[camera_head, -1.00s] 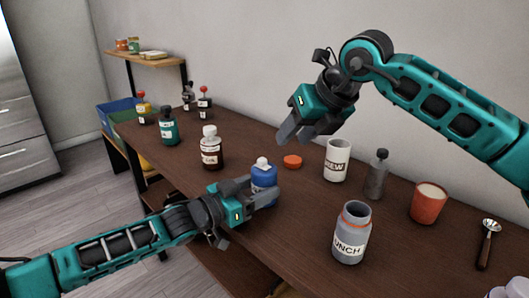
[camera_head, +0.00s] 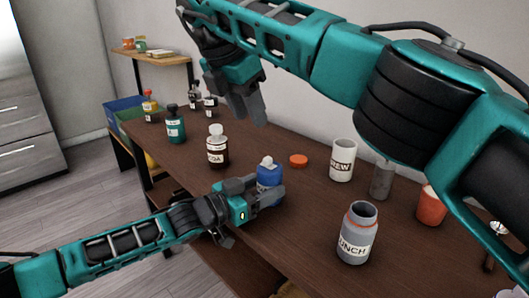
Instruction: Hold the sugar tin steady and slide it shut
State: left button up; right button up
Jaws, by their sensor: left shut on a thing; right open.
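I see nothing clearly marked as a sugar tin or with a sliding lid. My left gripper (camera_head: 268,194) is shut on a small blue container with a white top (camera_head: 268,175), which stands upright near the front edge of the table. The fingers hide its lower part. My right gripper (camera_head: 252,108) is open and empty, raised above the back of the table, left of the blue container. A grey jar lettered "UNCH" (camera_head: 357,238) stands with its mouth open. A flat orange disc (camera_head: 298,160) lies behind the blue container.
On the brown table (camera_head: 310,215) stand a white "REW" mug (camera_head: 342,160), a grey bottle (camera_head: 382,180), an orange cup (camera_head: 431,208) and a brown bottle (camera_head: 217,148). A green bottle (camera_head: 175,125) and other bottles are at the far left. My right arm covers the right side.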

aim_at(267, 158)
jog(key=x, duration=1.1)
jog(key=shift+d+f, duration=0.1)
jog(key=shift+f, duration=0.25)
grip_shut()
